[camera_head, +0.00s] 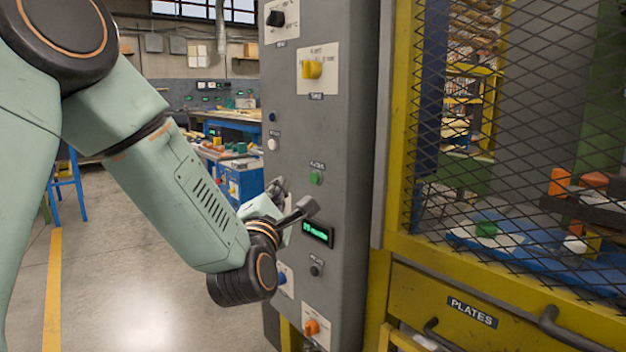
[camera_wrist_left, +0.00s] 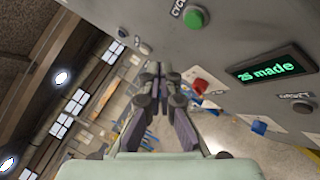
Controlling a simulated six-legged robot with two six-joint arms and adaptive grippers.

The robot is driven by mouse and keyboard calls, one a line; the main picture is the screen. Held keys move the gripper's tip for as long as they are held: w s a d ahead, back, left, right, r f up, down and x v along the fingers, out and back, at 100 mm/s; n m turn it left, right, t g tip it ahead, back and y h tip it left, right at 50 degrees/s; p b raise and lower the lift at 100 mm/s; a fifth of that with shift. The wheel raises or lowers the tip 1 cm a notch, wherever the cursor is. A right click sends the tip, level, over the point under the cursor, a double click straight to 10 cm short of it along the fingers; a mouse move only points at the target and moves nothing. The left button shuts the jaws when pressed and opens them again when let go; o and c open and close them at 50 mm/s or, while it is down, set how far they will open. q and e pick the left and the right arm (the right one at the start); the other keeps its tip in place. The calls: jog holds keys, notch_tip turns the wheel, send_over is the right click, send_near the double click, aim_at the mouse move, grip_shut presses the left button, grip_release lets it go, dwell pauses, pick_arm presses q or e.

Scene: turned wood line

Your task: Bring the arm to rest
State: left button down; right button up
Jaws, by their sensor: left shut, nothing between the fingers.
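My left arm (camera_head: 190,190) comes in from the left in the head view and reaches down to the front of a grey control panel (camera_head: 345,120). My left gripper (camera_head: 298,200) is beside the panel, between its green button (camera_head: 315,178) and its lit display (camera_head: 317,233). In the wrist view the gripper's fingers (camera_wrist_left: 157,72) are together with nothing between them. The panel fills the upper right there, with the green button (camera_wrist_left: 195,17) and a display (camera_wrist_left: 269,69) reading "25 made". I cannot tell from the head view how wide the gap to the panel is.
A yellow-framed mesh cage (camera_head: 505,130) stands right of the panel, above a drawer marked PLATES (camera_head: 472,312) with a dark handle. Knobs and buttons stick out of the panel, including a yellow knob (camera_head: 312,70). Open floor (camera_head: 125,285) lies left, with a blue stool (camera_head: 68,187) farther back.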

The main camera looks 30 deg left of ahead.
dwell(0.4)
pick_arm(q)
jog(key=s+d+f+m+g+h, duration=0.2)
jog(key=d+f+m+g, duration=0.1)
jog(key=f+m, duration=0.45)
jog(key=s+d+f+m+g+h+p, duration=0.1)
jog(key=s+d+f+m+g+h, duration=0.15)
jog(key=f+m, duration=0.5)
jog(key=s+d+f+m+g+h, duration=0.25)
jog(key=f+m, duration=0.35)
jog(key=f, duration=0.3)
jog(key=s+d+f+m+g, duration=0.1)
jog(key=s+f+m+g, duration=0.1)
jog(key=s+f, duration=0.4)
jog(key=s+d+f+m+g+p, duration=0.1)
jog(key=s+f+g, duration=0.4)
jog(key=s, duration=0.9)
jog(key=s+d+f+m+g+p, duration=0.1)
jog(key=s+d+f+m+g, duration=0.2)
jog(key=s+f, duration=0.6)
jog(key=shift+s+d+f+m+g+h, duration=0.2)
jog(key=shift+s+m+g+h, duration=0.25)
jog(key=shift+s+m, duration=0.45)
jog(key=shift+s, duration=0.15)
